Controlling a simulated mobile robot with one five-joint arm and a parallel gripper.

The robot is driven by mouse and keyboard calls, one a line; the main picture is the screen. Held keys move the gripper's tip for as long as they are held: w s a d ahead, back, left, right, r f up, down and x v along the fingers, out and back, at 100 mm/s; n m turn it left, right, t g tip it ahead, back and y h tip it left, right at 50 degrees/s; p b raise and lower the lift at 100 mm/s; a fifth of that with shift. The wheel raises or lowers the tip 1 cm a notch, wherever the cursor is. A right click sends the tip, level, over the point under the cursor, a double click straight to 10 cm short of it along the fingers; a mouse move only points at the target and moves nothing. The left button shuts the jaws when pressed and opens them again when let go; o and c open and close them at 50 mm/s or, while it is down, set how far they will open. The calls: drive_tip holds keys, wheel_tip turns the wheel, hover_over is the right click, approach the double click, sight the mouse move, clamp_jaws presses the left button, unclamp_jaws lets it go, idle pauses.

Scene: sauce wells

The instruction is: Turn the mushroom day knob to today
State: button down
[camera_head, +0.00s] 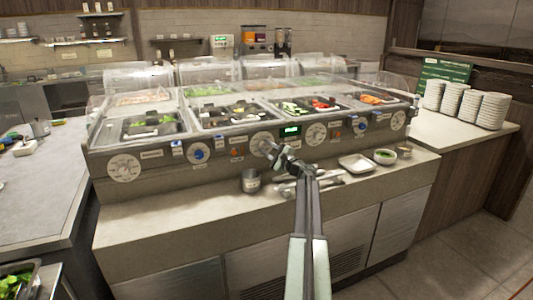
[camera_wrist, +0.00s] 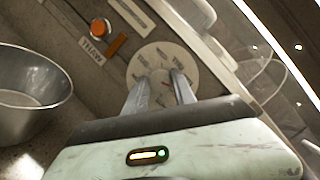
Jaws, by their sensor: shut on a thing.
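A round white dial plate (camera_wrist: 187,60) with day-like lettering around its rim fills the upper middle of the wrist view. A pale knob (camera_wrist: 161,88) stands at its centre. My gripper (camera_wrist: 160,82) is shut on this knob, with one finger on each side. In the head view, my gripper (camera_head: 270,149) reaches the dial (camera_head: 259,138) on the front panel, left of a small green-lit display (camera_head: 290,130). The text on the dial and display is too small to read surely. Part of the knob is hidden between the fingers.
Other white dials (camera_head: 124,167) (camera_head: 316,133) sit along the panel. An orange button (camera_wrist: 99,27) with a "THAW" label is beside the gripped dial.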

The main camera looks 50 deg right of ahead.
drive_tip(key=shift+a+f+m+t+h+b, duration=0.1)
drive_tip(key=shift+m+t+h+b, duration=0.3)
drive_tip(key=shift+m, duration=0.9)
drive_tip(key=shift+f+m+t+h+b, duration=0.1)
drive_tip(key=shift+m+h+b, duration=0.45)
drive_tip(key=shift+m, duration=0.75)
drive_tip(key=c, duration=1)
unclamp_jaws()
drive_tip(key=shift+c, duration=0.2)
drive_tip(key=b+v, duration=0.2)
drive_tip(key=v, duration=0.5)
drive_tip(key=shift+s, duration=0.4)
drive_tip(key=shift+f, duration=0.1)
